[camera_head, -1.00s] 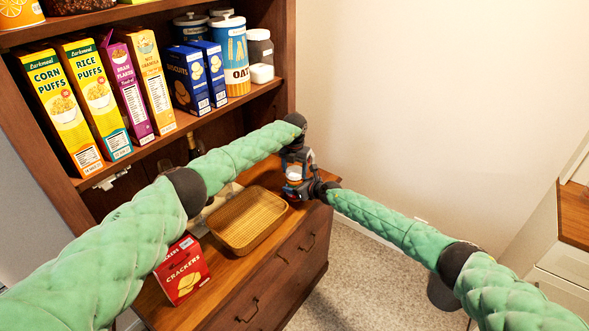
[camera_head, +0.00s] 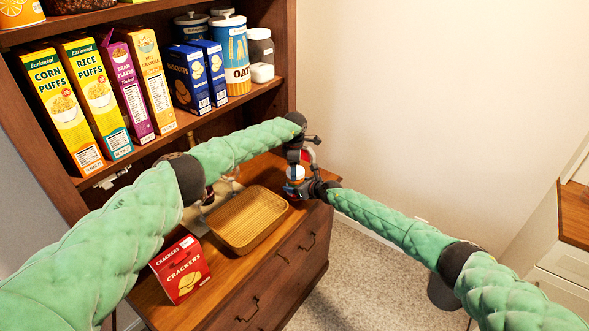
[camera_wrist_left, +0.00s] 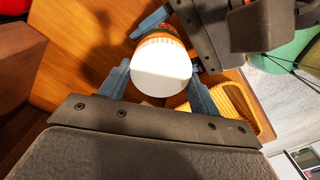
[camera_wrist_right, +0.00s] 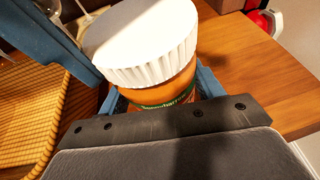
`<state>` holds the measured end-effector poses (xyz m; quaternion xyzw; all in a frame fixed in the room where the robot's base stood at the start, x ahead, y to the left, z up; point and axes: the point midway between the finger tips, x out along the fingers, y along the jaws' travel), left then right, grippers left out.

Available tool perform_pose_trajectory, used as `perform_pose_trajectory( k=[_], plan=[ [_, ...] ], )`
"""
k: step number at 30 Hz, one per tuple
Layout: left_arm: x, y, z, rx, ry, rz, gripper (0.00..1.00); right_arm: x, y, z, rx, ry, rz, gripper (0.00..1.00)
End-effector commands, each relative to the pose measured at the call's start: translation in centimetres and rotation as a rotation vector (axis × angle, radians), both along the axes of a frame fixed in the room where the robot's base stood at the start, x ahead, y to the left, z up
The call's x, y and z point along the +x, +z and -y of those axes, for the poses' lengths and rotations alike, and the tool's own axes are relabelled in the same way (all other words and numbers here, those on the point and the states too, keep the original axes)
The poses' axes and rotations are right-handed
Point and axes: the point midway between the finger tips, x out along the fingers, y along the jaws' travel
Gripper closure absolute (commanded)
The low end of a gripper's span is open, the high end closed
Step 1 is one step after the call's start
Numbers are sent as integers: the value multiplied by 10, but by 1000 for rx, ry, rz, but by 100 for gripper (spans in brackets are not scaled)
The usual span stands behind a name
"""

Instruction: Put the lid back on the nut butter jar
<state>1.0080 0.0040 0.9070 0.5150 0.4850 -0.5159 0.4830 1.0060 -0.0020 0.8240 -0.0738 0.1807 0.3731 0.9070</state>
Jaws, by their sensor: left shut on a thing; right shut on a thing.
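The nut butter jar (camera_wrist_right: 180,92) is orange-brown with a green-edged label. It is held by my right gripper (camera_wrist_right: 165,92), whose fingers are around its body. The white ribbed lid (camera_wrist_right: 142,42) is on top of the jar; I cannot tell if it is fully tightened. In the left wrist view the lid (camera_wrist_left: 160,70) lies between the fingers of my left gripper (camera_wrist_left: 160,88), shut on it. In the head view the lid and jar (camera_head: 295,174) are small and partly hidden, between my left gripper (camera_head: 305,155) and my right gripper (camera_head: 308,188).
A woven tray (camera_head: 248,220) and a red crackers box (camera_head: 181,270) stand on the wooden cabinet top (camera_head: 262,170). Cereal boxes (camera_head: 97,97) and canisters (camera_head: 235,55) fill the shelf above. Right of the cabinet is open floor (camera_head: 370,275).

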Motion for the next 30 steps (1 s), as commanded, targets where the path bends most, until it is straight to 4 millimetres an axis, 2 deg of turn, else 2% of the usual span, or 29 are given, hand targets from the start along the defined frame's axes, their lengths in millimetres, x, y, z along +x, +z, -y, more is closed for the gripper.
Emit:
perform_pose_trajectory(
  k=[30],
  plan=[
    [6,0,2,1,-1427,1,58,-1,-1,1,-1,0,-1,97]
  ],
)
